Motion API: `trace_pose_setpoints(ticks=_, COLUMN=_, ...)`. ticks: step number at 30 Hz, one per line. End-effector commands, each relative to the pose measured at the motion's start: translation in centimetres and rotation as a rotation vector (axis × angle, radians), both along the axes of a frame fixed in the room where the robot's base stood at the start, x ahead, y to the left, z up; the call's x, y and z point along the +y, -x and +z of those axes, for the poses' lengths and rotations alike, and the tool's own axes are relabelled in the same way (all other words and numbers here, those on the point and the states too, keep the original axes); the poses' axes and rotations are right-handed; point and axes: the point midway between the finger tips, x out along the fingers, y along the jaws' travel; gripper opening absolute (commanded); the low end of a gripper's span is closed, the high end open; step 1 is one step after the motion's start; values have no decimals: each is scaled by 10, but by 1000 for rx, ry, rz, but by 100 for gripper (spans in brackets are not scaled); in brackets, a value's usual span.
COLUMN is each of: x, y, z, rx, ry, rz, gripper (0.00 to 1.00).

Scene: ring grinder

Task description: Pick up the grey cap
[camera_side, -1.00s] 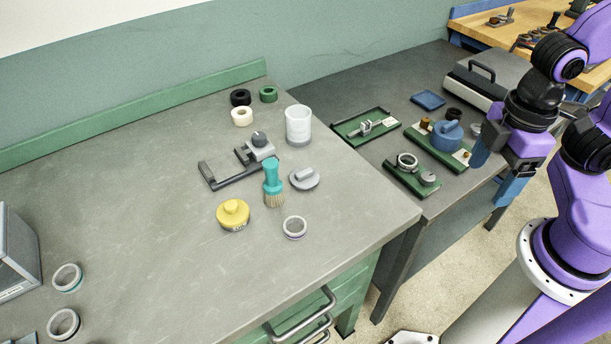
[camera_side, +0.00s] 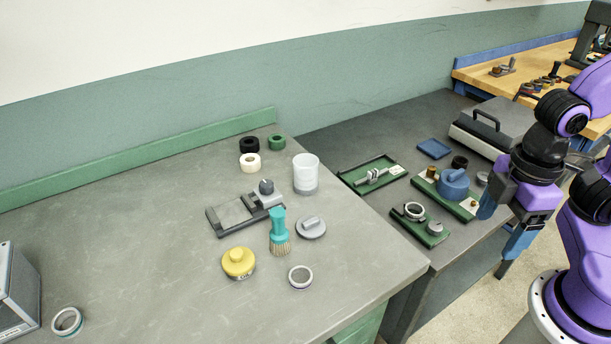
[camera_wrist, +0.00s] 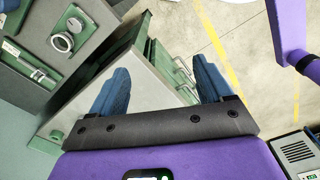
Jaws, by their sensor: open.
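A round grey cap (camera_side: 311,227) with a raised grip on top lies on the grey workbench, right of a teal-handled brush (camera_side: 279,232) and above a grey ring (camera_side: 300,276). My gripper (camera_side: 505,222) hangs well to the right of it, beyond the darker side table, with its two blue fingers apart and nothing between them. In the wrist view my open gripper (camera_wrist: 160,72) points over the bench corner and green drawers; the cap is not visible there.
Green trays (camera_side: 372,176) and a blue-topped part (camera_side: 453,184) stand on the side table (camera_side: 340,143). The bench front is mostly clear.

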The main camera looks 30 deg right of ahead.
Motion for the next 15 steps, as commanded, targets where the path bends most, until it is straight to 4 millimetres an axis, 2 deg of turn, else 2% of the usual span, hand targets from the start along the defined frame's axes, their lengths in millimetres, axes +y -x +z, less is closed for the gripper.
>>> trace_pose_setpoints(ticks=2, x=0, y=0, z=0, rx=0, ry=0, rz=0, gripper=79)
trace_pose_setpoints(ticks=3, x=0, y=0, z=0, rx=0, ry=0, rz=0, gripper=92)
trace_pose_setpoints(ticks=4, x=0, y=0, z=0, rx=0, ry=0, rz=0, gripper=100)
trace_pose_setpoints(ticks=11, x=0, y=0, z=0, rx=0, ry=0, rz=0, gripper=100)
trace_pose_setpoints(ticks=15, x=9, y=-11, z=3, rx=0, ry=2, rz=15, gripper=100)
